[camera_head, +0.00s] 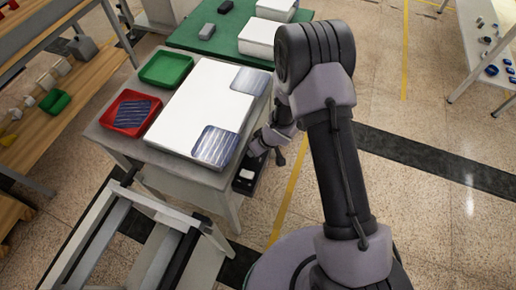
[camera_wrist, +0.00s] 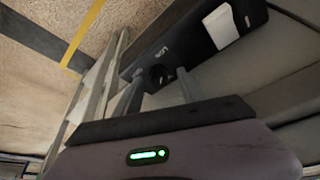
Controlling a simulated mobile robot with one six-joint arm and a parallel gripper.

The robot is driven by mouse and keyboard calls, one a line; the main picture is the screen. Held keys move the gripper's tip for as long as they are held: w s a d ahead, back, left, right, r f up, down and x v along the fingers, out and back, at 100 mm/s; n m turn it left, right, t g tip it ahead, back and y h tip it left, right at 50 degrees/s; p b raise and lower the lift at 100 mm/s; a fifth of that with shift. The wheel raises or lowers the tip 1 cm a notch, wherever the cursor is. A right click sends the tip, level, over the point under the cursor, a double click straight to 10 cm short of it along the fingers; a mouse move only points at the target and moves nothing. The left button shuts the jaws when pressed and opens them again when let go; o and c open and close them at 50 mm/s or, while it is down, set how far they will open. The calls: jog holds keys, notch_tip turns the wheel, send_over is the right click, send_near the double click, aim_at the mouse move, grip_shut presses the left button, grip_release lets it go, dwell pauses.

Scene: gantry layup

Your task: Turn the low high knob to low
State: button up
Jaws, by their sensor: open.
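A black control box (camera_wrist: 187,35) is fixed along the side of the grey table in the wrist view, with a white label at one end. It also shows, partly hidden, in the head view (camera_head: 240,186). The dark round knob (camera_wrist: 158,75) is on its face near the other end, with small pale lettering beside it; I cannot read its setting. My gripper (camera_wrist: 162,82) is open, its two grey fingers on either side of the knob. Whether they touch it I cannot tell. In the head view my gripper (camera_head: 267,158) is beside the table's right side, its fingers unclear.
The table (camera_head: 108,143) holds a white slab (camera_head: 205,100) with dark patterned sheets, a red tray (camera_head: 131,103) and a green tray (camera_head: 166,64). A green-topped table (camera_head: 200,38) stands behind. A grey frame (camera_head: 135,235) is at front left.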

grip_shut()
jog(key=shift+r+p, duration=0.4)
jog(key=shift+p, duration=0.65)
jog(key=shift+n+p, duration=0.5)
jog(key=shift+p, duration=0.85)
jog(key=shift+w+f+n+y, duration=0.1)
jog(key=shift+f+n+y, duration=0.2)
jog(key=shift+n, duration=0.1)
